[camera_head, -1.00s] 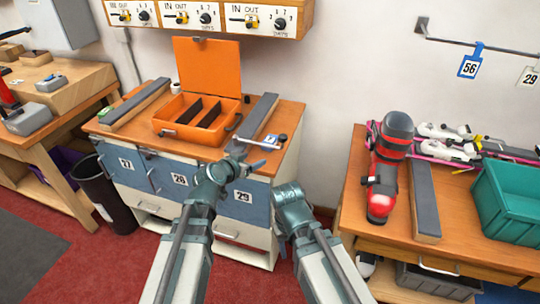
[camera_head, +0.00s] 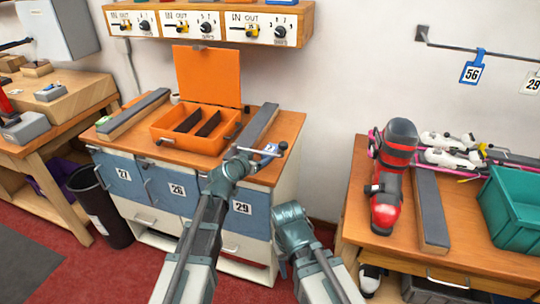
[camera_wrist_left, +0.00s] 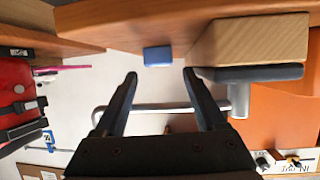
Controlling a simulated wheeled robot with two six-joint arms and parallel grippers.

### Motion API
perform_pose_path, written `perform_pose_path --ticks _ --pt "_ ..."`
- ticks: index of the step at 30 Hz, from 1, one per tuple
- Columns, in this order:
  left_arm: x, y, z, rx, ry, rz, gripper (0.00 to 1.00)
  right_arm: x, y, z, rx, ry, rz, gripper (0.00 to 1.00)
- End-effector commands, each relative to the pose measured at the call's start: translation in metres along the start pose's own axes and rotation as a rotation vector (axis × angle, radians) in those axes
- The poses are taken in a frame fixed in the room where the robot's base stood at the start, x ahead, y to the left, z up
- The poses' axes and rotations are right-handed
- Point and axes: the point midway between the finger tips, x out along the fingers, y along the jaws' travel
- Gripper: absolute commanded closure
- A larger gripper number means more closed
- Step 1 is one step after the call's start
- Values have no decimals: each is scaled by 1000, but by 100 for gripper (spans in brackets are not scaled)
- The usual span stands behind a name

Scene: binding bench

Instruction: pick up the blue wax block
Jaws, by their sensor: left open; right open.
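The blue wax block (camera_head: 270,150) lies near the right front edge of the middle bench top, by a long grey-topped wooden bar. It is small and partly behind a metal rod in the head view. In the left wrist view the blue wax block (camera_wrist_left: 157,56) shows whole, just beyond and between my fingertips, not touched. My left gripper (camera_wrist_left: 159,74) is open and empty. In the head view my left gripper (camera_head: 244,158) is at the bench's front edge, close to the block. My right gripper (camera_head: 291,214) is lower, between the two benches; its fingers are hard to make out.
A metal rod (camera_wrist_left: 150,107) crosses beyond my left fingers, beside the wooden bar (camera_wrist_left: 255,40). An open orange case (camera_head: 168,138) stands left on the bench. The right bench holds a red boot (camera_head: 388,185), a grey-topped bar (camera_head: 430,207) and a green crate (camera_head: 515,215).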

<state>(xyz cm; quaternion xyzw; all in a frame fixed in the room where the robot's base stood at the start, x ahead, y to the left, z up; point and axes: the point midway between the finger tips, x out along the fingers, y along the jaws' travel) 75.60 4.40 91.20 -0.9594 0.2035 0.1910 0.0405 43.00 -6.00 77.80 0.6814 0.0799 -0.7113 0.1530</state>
Motion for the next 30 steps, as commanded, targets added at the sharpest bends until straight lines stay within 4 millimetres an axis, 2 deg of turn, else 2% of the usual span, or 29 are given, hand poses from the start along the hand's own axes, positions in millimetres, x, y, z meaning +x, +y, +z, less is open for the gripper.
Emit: perform_pose_path --ticks 5,15,22,23,30 --pt "6 0 1 1 0 0 28 3 0 0 0 0 0 50" --pt "51 2 2 1 0 0 28 22 -2 -1 0 0 0 50" --pt "51 2 1 0 0 0 28 21 -2 -1 0 0 0 50" --pt "51 2 1 0 0 0 31 21 -2 -1 0 0 0 50" --pt "51 2 1 0 0 0 74 21 -2 -1 0 0 0 50"
